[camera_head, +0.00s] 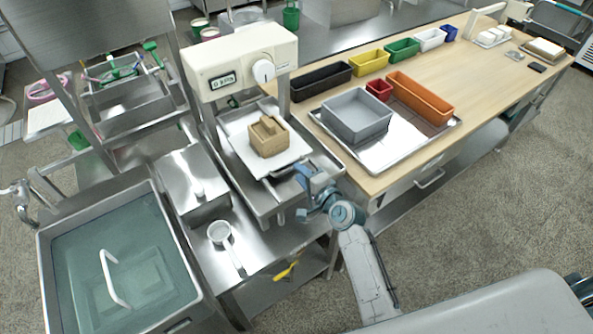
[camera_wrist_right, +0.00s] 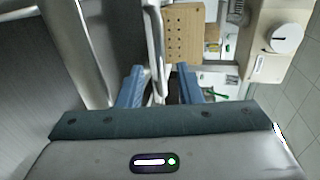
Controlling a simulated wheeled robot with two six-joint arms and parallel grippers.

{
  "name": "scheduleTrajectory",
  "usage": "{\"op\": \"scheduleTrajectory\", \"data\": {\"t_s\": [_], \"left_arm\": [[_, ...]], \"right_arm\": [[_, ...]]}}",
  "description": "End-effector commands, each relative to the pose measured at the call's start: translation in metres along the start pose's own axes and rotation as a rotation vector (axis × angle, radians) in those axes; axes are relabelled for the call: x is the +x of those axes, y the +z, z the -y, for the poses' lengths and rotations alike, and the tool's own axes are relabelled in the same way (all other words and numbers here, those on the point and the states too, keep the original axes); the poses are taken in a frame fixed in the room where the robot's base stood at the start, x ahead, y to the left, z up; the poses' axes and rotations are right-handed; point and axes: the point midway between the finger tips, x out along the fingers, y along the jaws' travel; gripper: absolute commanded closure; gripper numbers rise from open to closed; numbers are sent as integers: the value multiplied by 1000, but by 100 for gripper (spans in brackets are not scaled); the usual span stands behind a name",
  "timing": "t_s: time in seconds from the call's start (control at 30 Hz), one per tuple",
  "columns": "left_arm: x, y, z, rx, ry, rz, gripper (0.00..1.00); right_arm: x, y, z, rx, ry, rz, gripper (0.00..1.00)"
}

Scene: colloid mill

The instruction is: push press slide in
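The press (camera_head: 237,67) has a cream head with a display and a round knob, on metal posts. Below it, a white slide plate (camera_head: 243,141) sticks out towards me over a metal tray base. A wooden block-like box (camera_head: 268,137) sits on the plate; its holed face (camera_wrist_right: 184,33) shows in the right wrist view. My right gripper (camera_head: 308,174) is at the front right corner of the press base. In the right wrist view its blue fingers (camera_wrist_right: 160,76) are apart, with a pale upright bar between them and gaps visible at both sides. My left gripper is out of view.
A wooden table (camera_head: 455,70) at the right holds a metal tray (camera_head: 377,155) with a grey bin (camera_head: 357,117), and several coloured bins.

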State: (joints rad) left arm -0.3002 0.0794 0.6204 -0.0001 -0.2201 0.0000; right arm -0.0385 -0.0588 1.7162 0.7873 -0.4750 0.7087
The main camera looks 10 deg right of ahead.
Motion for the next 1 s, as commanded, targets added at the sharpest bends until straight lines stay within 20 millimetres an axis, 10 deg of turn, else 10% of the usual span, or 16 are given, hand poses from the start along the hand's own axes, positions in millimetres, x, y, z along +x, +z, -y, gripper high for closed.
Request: {"op": "scheduleTrajectory", "data": {"t_s": [0.33,0.77,1.0], "left_arm": [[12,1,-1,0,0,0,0],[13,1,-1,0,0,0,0],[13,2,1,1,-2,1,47]], "right_arm": [[-65,0,-2,-2,2,0,68],[-78,0,0,1,1,0,68],[-103,12,-18,-202,119,57,68]]}}
